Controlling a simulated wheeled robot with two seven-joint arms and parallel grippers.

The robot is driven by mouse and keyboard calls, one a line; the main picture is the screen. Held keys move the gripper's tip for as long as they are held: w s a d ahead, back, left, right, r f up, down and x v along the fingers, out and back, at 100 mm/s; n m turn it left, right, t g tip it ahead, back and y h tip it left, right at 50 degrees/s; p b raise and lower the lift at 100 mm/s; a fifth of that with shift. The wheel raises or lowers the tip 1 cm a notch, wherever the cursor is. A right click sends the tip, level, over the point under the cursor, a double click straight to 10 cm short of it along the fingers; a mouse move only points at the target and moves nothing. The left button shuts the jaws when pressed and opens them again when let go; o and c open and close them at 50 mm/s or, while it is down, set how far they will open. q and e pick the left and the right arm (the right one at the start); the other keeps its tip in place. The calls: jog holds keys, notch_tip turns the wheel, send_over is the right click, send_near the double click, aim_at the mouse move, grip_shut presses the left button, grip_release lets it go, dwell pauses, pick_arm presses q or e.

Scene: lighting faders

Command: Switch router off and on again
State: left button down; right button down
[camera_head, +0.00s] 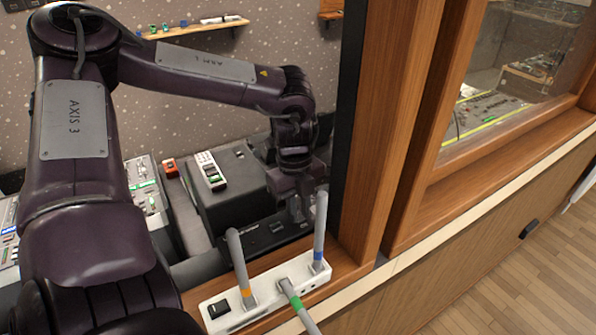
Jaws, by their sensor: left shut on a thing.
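My left arm comes in from the left and reaches down over the desk behind the wooden frame. My left gripper (297,212) is shut, its fingertips pointing down at a low black device (258,236) with small marks on its top. What exactly is between the fingers is hidden. I cannot tell for sure whether this device is the router. A white power strip (228,318) lies on the wooden ledge in front, with a black rocker switch (219,309) at its left end and several grey cables plugged in. My right gripper is not in view.
A wooden post (385,120) stands close to the right of my left gripper. A black box (215,205) with a white remote-like panel (210,170) stands behind. Fader consoles (148,190) lie at the left. A window (520,70) and clear wooden floor (535,270) are at the right.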

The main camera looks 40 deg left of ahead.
pick_arm(q)
jog(key=c, duration=1.3)
grip_release()
jog(key=shift+r, duration=0.35)
jog(key=r, duration=0.2)
jog(key=r+b, duration=0.1)
jog(key=r, duration=0.1)
jog(key=a+r+b, duration=0.1)
jog(key=r, duration=0.1)
jog(key=shift+w+r, duration=0.1)
jog(key=shift+w, duration=0.05)
jog(key=shift+r, duration=0.4)
